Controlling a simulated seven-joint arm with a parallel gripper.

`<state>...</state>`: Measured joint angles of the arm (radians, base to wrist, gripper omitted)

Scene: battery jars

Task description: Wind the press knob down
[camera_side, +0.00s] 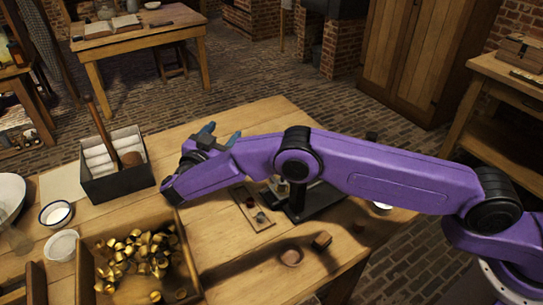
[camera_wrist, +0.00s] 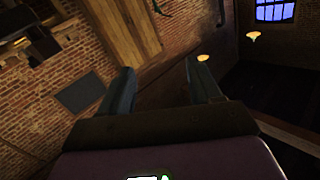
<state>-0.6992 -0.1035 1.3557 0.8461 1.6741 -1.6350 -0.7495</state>
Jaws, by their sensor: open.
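My gripper (camera_side: 221,133) is raised above the wooden table, with its two blue-grey fingers apart and nothing between them. In the wrist view the open fingers (camera_wrist: 160,68) point at the room's brick walls, not at the table. A black stand (camera_side: 312,203), which looks like the press, is on the table behind my purple arm. My arm hides most of it, and I cannot make out the press knob for certain.
A small board (camera_side: 253,208) with little items lies left of the stand. A wooden tray (camera_side: 90,262) of brass pieces is at front left. A dark box (camera_side: 117,181) with white rolls and a leaning wooden-handled tool stands behind it.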

